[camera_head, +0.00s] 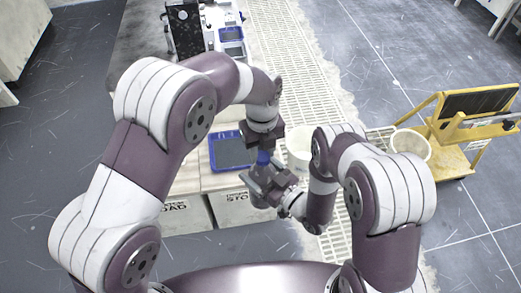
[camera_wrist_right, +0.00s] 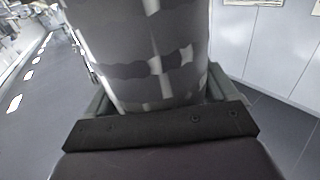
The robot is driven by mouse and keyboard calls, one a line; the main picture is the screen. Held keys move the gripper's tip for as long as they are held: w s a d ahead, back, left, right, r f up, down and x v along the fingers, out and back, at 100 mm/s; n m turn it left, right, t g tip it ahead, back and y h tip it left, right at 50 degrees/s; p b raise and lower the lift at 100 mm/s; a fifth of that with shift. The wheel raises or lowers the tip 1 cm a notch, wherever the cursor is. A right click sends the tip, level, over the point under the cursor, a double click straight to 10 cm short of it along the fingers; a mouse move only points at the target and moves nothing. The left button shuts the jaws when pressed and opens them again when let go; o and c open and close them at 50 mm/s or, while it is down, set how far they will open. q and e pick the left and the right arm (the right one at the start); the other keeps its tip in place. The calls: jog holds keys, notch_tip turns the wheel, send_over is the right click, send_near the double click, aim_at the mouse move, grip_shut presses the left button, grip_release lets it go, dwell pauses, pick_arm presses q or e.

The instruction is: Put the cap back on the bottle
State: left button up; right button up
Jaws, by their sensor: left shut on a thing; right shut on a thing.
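My right gripper (camera_head: 264,183) is shut on the bottle (camera_wrist_right: 145,50), which fills the right wrist view as a grey cylinder with dark blotches. In the head view the bottle's lower part (camera_head: 260,202) shows just below the right fingers. My left gripper (camera_head: 262,146) points down right above it and is shut on a small blue cap (camera_head: 263,158). The cap is in line with the bottle's top. The right gripper hides the bottle's neck, so I cannot tell whether cap and bottle touch.
A blue tray (camera_head: 213,152) lies on the light bench behind the grippers. A white bucket (camera_head: 299,151) stands just right of them. A yellow cart (camera_head: 455,163) with another white bucket (camera_head: 410,147) is at right. Dark equipment (camera_head: 185,30) stands at the back.

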pick_arm(q)
jog(key=m, duration=0.3)
jog(key=shift+d+m, duration=0.15)
jog(key=shift+m, duration=0.25)
jog(key=m, duration=0.4)
jog(key=shift+d+m, duration=0.15)
jog(key=shift+m, duration=0.25)
jog(key=o, duration=1)
jog(key=shift+r, duration=2.3)
